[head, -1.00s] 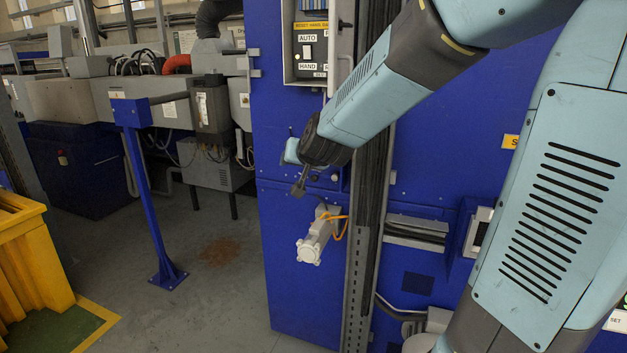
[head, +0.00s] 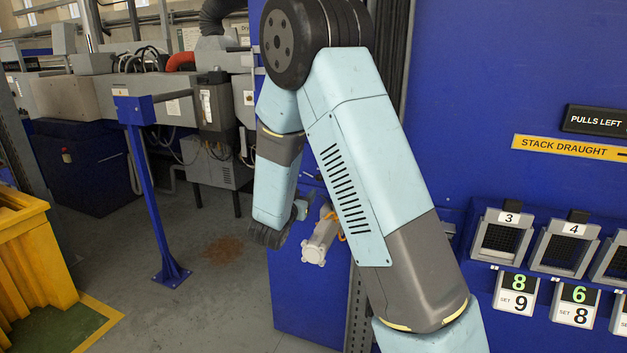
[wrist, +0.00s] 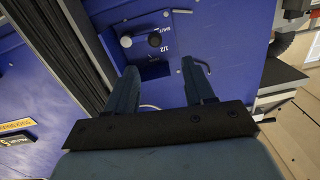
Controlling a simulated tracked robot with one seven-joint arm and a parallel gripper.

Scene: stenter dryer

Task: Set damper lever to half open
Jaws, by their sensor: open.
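In the wrist view, a small blue panel carries a pale round knob (wrist: 126,41), which looks like the end of the damper lever. A "1/2" mark (wrist: 165,50) and another small, hard-to-read label sit just right of the knob. My gripper (wrist: 160,68) is open and empty, its two fingers pointing toward this panel. The knob lies beyond the left fingertip, apparently apart from it. In the head view my arm hides the lever and most of the gripper. The lever's exact setting cannot be told.
A white fitting (head: 319,240) sticks out of the blue cabinet beside my wrist. A bent handle (wrist: 203,64) shows by the right finger. Numbered gauges (head: 502,238) line the cabinet at right. A blue post (head: 150,190) and yellow bin (head: 35,245) stand left, with open floor between.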

